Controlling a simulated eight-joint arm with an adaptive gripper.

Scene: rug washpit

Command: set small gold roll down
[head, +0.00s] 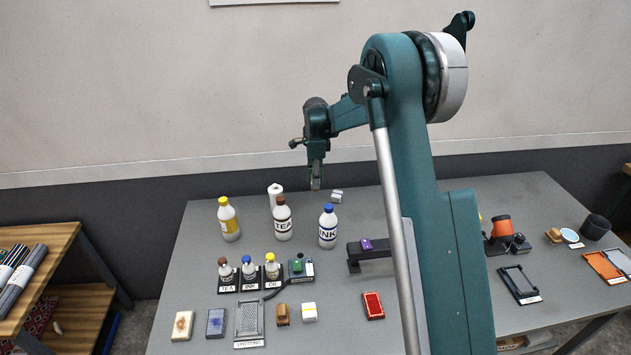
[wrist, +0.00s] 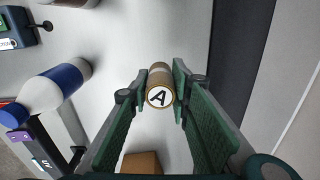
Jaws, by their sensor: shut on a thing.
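The small gold roll (wrist: 160,88) shows in the wrist view between my fingertips, its round end marked with a black letter A facing the camera. My gripper (wrist: 160,92) is shut on it, one green finger on each side. In the head view my gripper (head: 316,181) points down over the far part of the grey table (head: 420,185), behind the bottles. The roll is only a tiny tan patch at the fingertips there. I cannot tell from these views how far it is above the table.
Bottles labelled TEA (head: 282,221) and INK (head: 328,229), and a yellow-capped bottle (head: 229,221), stand in front. A white roll (head: 275,193) stands behind the TEA bottle. A small white item (head: 337,196) lies right of my gripper. A brown block (wrist: 141,162) shows below the roll in the wrist view.

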